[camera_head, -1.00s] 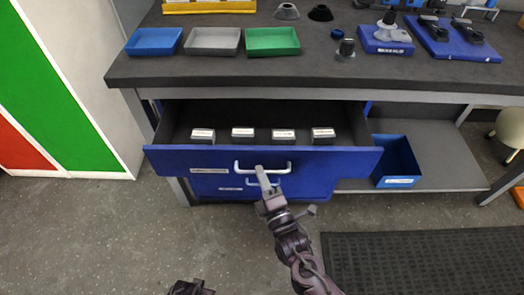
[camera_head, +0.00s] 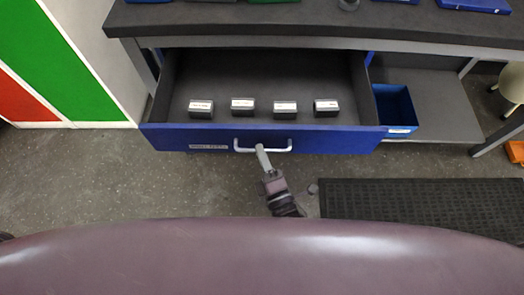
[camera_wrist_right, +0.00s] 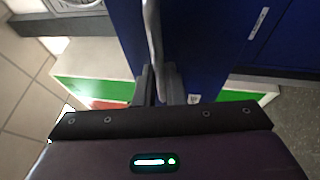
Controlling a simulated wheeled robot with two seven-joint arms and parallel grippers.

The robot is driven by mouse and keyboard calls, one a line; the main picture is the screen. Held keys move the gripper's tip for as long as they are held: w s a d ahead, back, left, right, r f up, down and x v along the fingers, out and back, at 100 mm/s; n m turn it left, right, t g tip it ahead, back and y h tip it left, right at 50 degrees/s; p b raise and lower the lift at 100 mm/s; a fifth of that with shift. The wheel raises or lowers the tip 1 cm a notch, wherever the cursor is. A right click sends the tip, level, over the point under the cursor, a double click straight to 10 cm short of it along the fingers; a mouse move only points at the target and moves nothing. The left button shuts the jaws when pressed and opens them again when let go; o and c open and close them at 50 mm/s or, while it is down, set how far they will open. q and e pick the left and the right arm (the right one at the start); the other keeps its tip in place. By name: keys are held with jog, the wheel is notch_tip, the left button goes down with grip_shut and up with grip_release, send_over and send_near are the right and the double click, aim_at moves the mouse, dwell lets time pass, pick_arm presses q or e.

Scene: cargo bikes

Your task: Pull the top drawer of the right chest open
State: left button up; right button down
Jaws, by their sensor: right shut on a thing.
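The blue top drawer (camera_head: 165,138) stands open under the workbench, with its dark inside showing. Its pale bar handle (camera_head: 240,147) is at the middle of the front. My right gripper (camera_head: 262,153) is shut on this handle. In the right wrist view the handle (camera_wrist_right: 152,30) runs between the fingers of my right gripper (camera_wrist_right: 158,85), in front of the blue drawer front (camera_wrist_right: 205,40). My left gripper does not show clearly.
Several small labelled boxes (camera_head: 243,104) stand in a row in the drawer. The grey workbench top (camera_head: 250,24) is above. A blue bin (camera_head: 397,112) sits on a lower shelf at the right. A black mat (camera_head: 425,205) lies on the floor at the right.

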jog(key=c, duration=1.5)
grip_release()
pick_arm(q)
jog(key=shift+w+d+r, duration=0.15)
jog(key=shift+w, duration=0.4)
pick_arm(e)
jog(key=v, duration=0.7)
jog(key=shift+s+d, duration=0.15)
jog(key=shift+s, duration=0.25)
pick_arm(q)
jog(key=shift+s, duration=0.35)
pick_arm(e)
jog(key=shift+f, duration=0.1)
